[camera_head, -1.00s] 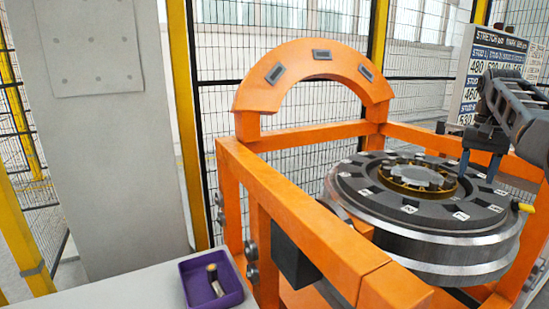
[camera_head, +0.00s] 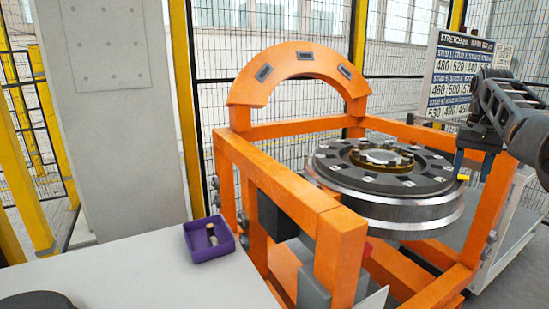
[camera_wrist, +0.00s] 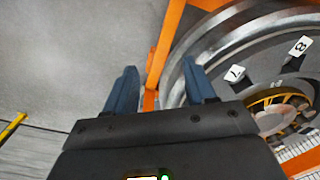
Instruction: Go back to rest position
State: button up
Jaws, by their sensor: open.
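My gripper (camera_head: 472,160) is at the right in the head view, beside the right rim of the wheelset and close to the orange gantry post. In the wrist view, the two blue fingers of my gripper (camera_wrist: 160,92) are spread apart with nothing between them. The wheelset (camera_head: 385,205) lies flat in the orange gantry (camera_head: 228,185), with a dark top, a gold ring and small numbered tags. Its rim also shows in the wrist view (camera_wrist: 180,85), below the fingers. A small yellow piece shows near my fingertips in the head view.
A purple tray (camera_head: 208,252) with a small cylindrical part stands on the pale table (camera_head: 130,275). An orange arch (camera_head: 300,62) rises behind the wheelset. A board of numbers (camera_head: 455,75) stands at the back right. A grey column (camera_head: 105,130) and mesh fencing stand behind.

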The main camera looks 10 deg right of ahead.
jog(key=a+f+n+t+h, duration=0.1)
jog(key=a+f, duration=0.3)
jog(key=f, duration=1)
jog(key=a+f+n+t+h, duration=0.1)
jog(key=a+f+t, duration=0.15)
jog(key=f, duration=1.15)
jog(key=s+a+f+n+t+h, duration=0.1)
jog(key=s+a+f+n+t, duration=0.15)
jog(key=s+a+f, duration=1.25)
jog(key=s+a+r+n+t, duration=0.1)
jog(key=s+a+r+t, duration=0.1)
jog(key=s+a, duration=0.65)
jog(key=s+a+r+n+t, duration=0.2)
jog(key=s+a+t, duration=0.1)
jog(key=s, duration=1)
jog(key=s+a+r+n+t+y, duration=0.1)
jog(key=s+a+r+t, duration=0.1)
jog(key=s+r, duration=0.6)
jog(key=s+a+r+t+y, duration=0.1)
jog(key=s+a+r, duration=0.3)
jog(key=r, duration=1.2)
jog(key=s+y, duration=0.1)
jog(key=s, duration=0.3)
jog(key=shift+a+n+t, duration=0.2)
jog(key=shift+n+t, duration=0.15)
jog(key=shift+t, duration=0.05)
